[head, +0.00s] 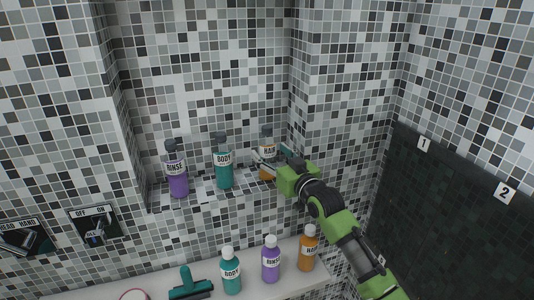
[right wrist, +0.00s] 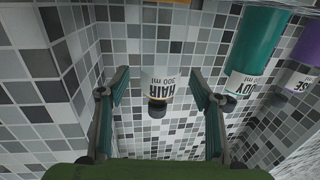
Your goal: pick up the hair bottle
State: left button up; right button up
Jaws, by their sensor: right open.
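The hair bottle (head: 267,146) is orange with a white HAIR label and a dark cap. It stands upright at the right end of the tiled niche shelf. My right gripper (head: 268,160) is at the bottle in the head view, its green body covering part of the bottle's right side. In the right wrist view the hair bottle (right wrist: 161,86) appears upside down between the two open fingers of the gripper (right wrist: 159,84). I see a gap on both sides, and the fingers are not closed on it. My left gripper is not in view.
A teal BODY bottle (head: 224,172) and a purple RINSE bottle (head: 177,180) stand left of it in the niche. A tiled wall corner is close right.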

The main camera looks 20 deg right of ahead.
jog(key=shift+w+a+p, duration=0.15)
jog(key=shift+w, duration=0.6)
jog(key=shift+w+a+p, duration=0.15)
jog(key=shift+w, duration=0.55)
jog(key=c, duration=1.3)
